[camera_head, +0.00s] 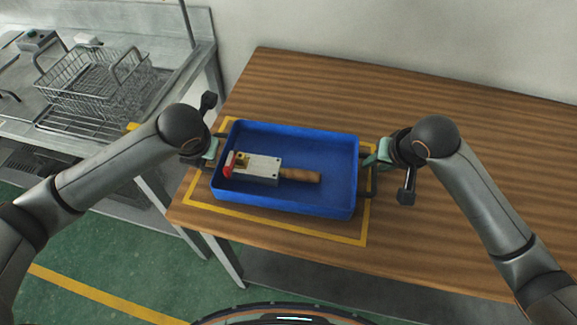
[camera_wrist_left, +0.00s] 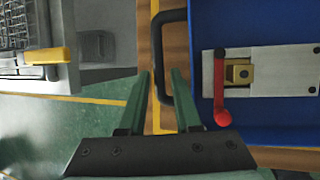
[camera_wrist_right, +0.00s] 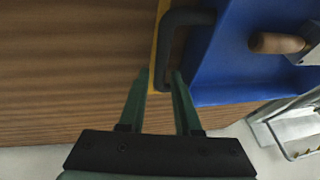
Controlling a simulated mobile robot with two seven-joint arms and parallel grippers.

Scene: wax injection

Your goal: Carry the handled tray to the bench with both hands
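The blue handled tray (camera_head: 330,140) rests on the wooden bench (camera_head: 440,120), inside a yellow outline (camera_head: 300,232), slightly across it at the back. It has a dark handle at each end. My left gripper (camera_head: 210,149) is at the left handle, which shows in the left wrist view (camera_wrist_left: 160,60). Its fingers stand apart on either side of the bar. My right gripper (camera_head: 374,160) is at the right handle, which shows in the right wrist view (camera_wrist_right: 161,50). Its fingers also stand apart with the bar between them.
A metal tool with a red lever (camera_head: 262,168) and wooden grip (camera_head: 300,175) lies in the tray. A sink counter with a wire basket (camera_head: 90,80) stands at the left. The bench is clear to the right and behind. A wall is at the back.

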